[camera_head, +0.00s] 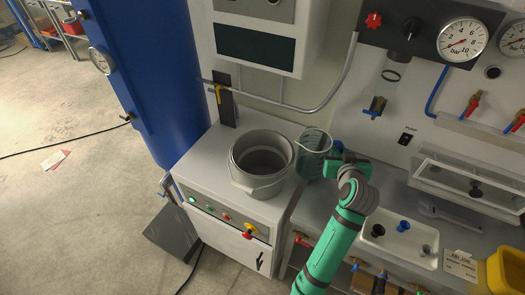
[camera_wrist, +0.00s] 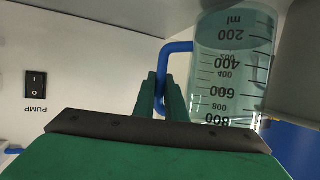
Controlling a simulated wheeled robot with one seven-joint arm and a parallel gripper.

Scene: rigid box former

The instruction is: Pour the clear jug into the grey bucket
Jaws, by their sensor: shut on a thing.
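The clear jug (camera_head: 312,154) is a see-through measuring jug with a blue handle and black markings. In the wrist view the jug (camera_wrist: 235,68) stands to the right of the fingers, with its blue handle (camera_wrist: 175,47) between them. My gripper (camera_wrist: 160,92) is shut on that handle. In the head view my gripper (camera_head: 338,165) is at the jug's right side. The jug looks about upright and holds bluish-green liquid. The grey bucket (camera_head: 258,187) stands upright on the grey cabinet, just left of the jug.
The grey cabinet (camera_head: 204,166) has buttons on its front. A white tray (camera_head: 402,240) with small knobs lies on the bench at right. A clear case (camera_head: 468,185) stands behind it. A yellow bin (camera_head: 508,272) is at the lower right. A pipe and control box hang above the bucket.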

